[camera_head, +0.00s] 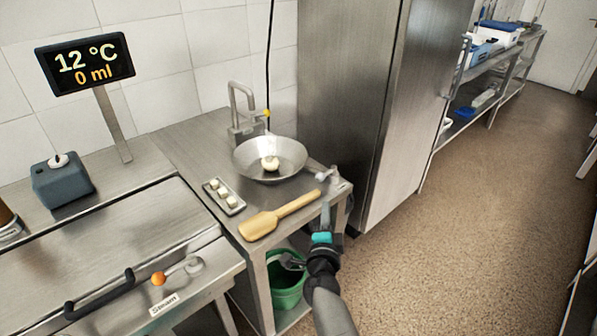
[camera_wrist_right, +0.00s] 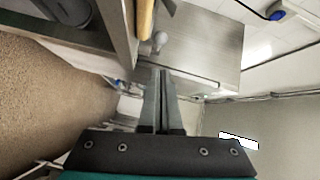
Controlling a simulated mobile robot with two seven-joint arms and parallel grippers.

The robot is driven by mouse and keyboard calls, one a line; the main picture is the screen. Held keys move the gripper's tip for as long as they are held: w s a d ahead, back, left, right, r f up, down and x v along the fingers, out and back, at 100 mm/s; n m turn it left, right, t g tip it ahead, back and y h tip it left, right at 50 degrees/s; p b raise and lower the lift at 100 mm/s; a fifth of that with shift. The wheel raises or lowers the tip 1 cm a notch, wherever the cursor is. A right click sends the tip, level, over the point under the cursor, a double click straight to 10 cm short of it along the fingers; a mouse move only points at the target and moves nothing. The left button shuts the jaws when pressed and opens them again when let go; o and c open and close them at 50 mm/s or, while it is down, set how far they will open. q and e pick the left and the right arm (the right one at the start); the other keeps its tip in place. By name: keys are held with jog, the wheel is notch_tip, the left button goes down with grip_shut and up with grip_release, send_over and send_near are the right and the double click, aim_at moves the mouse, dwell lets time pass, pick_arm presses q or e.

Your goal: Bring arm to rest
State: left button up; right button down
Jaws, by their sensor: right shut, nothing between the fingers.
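My right gripper (camera_head: 325,215) is in front of the table's right front corner in the head view, with its fingers pointing up. In the right wrist view its fingers (camera_wrist_right: 162,100) are together with nothing between them. It is apart from the wooden spatula (camera_head: 280,215), which lies on the steel table to its left. The spatula's handle (camera_wrist_right: 146,20) also shows at the top of the right wrist view. My left gripper is not in the head view.
A pan (camera_head: 290,150) with a pale lump sits by the faucet (camera_head: 241,97). A small tray (camera_head: 224,196) holds pale pieces. A green bucket (camera_head: 286,290) stands below the table. A tall steel cabinet (camera_head: 345,90) stands behind. The floor (camera_head: 450,240) at right is clear.

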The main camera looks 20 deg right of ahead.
jog(key=s+a+f+n+g+y, duration=0.25)
jog(key=s+f+n, duration=0.3)
jog(key=f, duration=0.35)
jog(key=s+a+f+n+g+y+b, duration=0.1)
jog(key=s+a+f+n+g+y, duration=0.2)
jog(key=s+f, duration=0.55)
jog(key=s+a+f+n+g+y, duration=0.15)
jog(key=s+a+f+n, duration=0.35)
jog(key=f, duration=0.6)
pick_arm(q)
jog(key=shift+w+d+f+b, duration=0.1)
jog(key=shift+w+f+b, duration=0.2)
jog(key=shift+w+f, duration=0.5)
pick_arm(e)
jog(key=s+d+f+n+g, duration=0.1)
jog(key=s+f+n+g, duration=0.1)
jog(key=s, duration=0.8)
jog(key=s+d+f+n+g, duration=0.2)
jog(key=s+f+n+g, duration=0.1)
jog(key=s, duration=0.6)
jog(key=s+d+f+n+g, duration=0.2)
jog(key=s+f+n, duration=0.3)
jog(key=s, duration=0.5)
jog(key=shift+s+d+f+g, duration=0.25)
jog(key=shift+s+f+g, duration=0.1)
jog(key=shift+f+g, duration=0.25)
